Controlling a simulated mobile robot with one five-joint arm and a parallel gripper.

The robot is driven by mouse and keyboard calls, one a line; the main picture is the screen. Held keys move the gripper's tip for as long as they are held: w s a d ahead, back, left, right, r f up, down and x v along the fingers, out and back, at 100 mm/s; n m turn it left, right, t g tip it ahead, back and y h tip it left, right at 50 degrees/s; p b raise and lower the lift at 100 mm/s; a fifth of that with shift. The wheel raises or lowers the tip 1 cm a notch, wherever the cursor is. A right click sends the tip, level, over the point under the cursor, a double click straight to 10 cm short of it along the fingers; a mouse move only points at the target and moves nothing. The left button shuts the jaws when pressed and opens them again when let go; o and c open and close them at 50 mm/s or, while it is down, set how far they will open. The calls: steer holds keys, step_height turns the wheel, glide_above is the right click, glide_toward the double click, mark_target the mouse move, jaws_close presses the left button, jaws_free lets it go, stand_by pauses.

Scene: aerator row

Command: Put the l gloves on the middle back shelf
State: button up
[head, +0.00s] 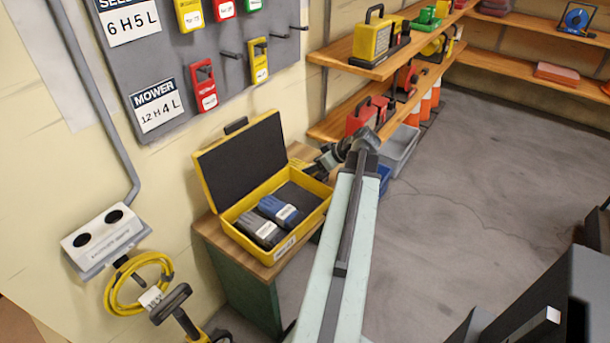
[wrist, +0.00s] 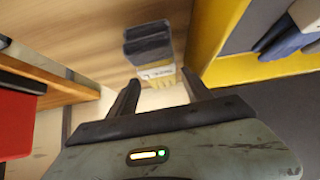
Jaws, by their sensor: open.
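A pair of dark grey gloves with a white label and yellowish ends (wrist: 150,55) lies on the wooden bench top, just ahead of my fingers in the wrist view. Its label is too small to read. My gripper (wrist: 160,82) is open, with the gloves beyond its fingertips and nothing clearly between them. In the head view my gripper (head: 328,160) is to the right of the open yellow case (head: 240,213). The case holds grey gloves (head: 260,230) and blue gloves (head: 280,211), their labels unreadable. Wooden shelves (head: 545,73) run along the back wall.
The case stands on a wooden-topped bench (head: 210,232). Left-wall shelves (head: 325,128) hold yellow and red equipment. A grey bin (head: 400,150) and orange cones (head: 425,104) stand below. The floor (head: 480,190) to the right is open.

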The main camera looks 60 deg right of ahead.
steer(key=b+x, duration=0.2)
steer(key=x, duration=0.2)
steer(key=shift+w+d+f+b, duration=0.1)
steer(key=shift+w+f+b, duration=0.05)
steer(key=shift+f+b, duration=0.2)
steer(key=shift+r, duration=0.2)
steer(key=c, duration=1.3)
steer(key=shift+o, duration=0.2)
step_height(320, 180, up, 28)
steer(key=p, duration=2.8)
